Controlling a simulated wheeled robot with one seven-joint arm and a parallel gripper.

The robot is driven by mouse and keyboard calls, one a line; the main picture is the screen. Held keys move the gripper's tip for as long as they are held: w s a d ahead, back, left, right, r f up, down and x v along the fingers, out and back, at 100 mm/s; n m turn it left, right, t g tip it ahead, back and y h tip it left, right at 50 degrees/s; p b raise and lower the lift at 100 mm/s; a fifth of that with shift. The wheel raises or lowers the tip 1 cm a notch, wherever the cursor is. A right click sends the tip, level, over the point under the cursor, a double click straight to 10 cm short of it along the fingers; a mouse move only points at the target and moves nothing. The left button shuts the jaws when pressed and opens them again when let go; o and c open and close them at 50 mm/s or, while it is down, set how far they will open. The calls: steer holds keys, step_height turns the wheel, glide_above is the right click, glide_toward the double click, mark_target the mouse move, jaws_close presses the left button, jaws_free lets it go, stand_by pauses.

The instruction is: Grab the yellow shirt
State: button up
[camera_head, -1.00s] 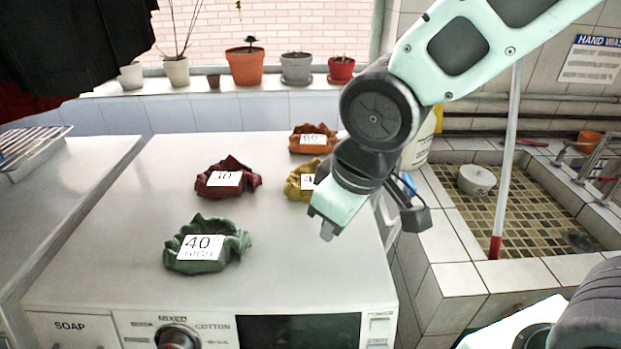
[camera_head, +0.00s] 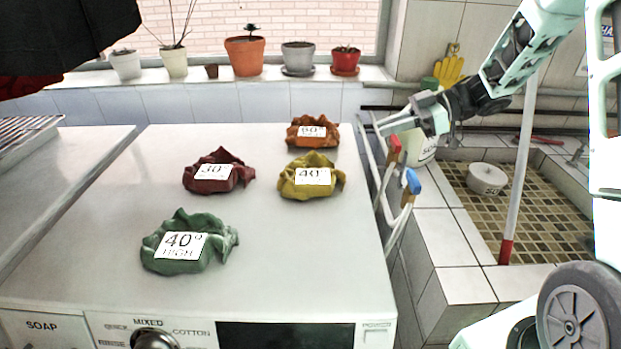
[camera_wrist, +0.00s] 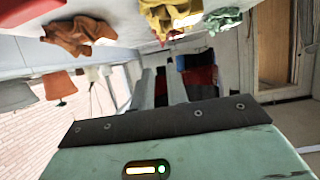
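The yellow shirt (camera_head: 337,181) lies crumpled on the white washing machine top (camera_head: 290,255), right of centre, with a white "40°" label on it. In the wrist view the yellow shirt (camera_wrist: 168,14) shows at the top edge, partly cut off. My gripper (camera_head: 388,112) is to the right of the shirt and apart from it, beyond the machine's right edge and pointing left. Its two fingers (camera_wrist: 161,85) stand apart in the wrist view with nothing between them, so it is open and empty.
A dark red cloth (camera_head: 240,172), an orange cloth (camera_head: 327,141) and a green cloth (camera_head: 222,238) surround the shirt. Potted plants (camera_head: 244,60) line the back sill. Red- and blue-tipped poles (camera_head: 408,195) stand along the machine's right edge, beside the tiled sink (camera_head: 470,225).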

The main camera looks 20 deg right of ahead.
mark_target(312, 172)
steer(key=p+x, duration=0.2)
steer(key=x, duration=0.9)
steer(key=shift+a+f, duration=0.1)
steer(key=shift+a, duration=0.35)
steer(key=p+x, duration=0.1)
steer(key=x, duration=0.2)
steer(key=p+x, duration=0.1)
steer(key=shift+a+r+p, duration=0.25)
steer(key=shift+a+p, duration=0.05)
steer(key=shift+a, duration=0.1)
steer(key=shift+w+a+f, duration=0.1)
steer(key=shift+a+f, duration=0.1)
steer(key=shift+a, duration=0.1)
jaws_close()
